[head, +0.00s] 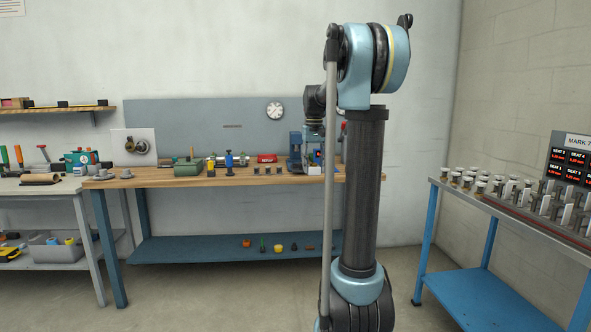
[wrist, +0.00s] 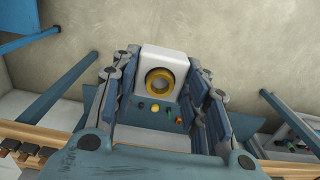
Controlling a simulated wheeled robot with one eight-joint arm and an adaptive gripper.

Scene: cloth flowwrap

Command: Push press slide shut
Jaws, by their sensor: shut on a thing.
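In the wrist view, my gripper (wrist: 163,76) has its fingers on both sides of a pale block with a brass-yellow ring (wrist: 159,82) around a dark hole, and is shut on it. Whether this block is the press slide I cannot tell. A blue machine that looks like the press (head: 295,150) stands on the wooden bench (head: 230,181) in the head view, partly hidden by my arm. My gripper is hard to make out there, among the blue parts beside the machine. How far the slide stands open does not show.
The bench also holds a green box (head: 187,168), a blue bottle-like tool (head: 229,159) and a red item (head: 267,158). Small coloured pieces lie on its lower shelf (head: 190,249). A rack table (head: 433,183) stands right, a grey bench (head: 40,187) left. Floor shows between the tables.

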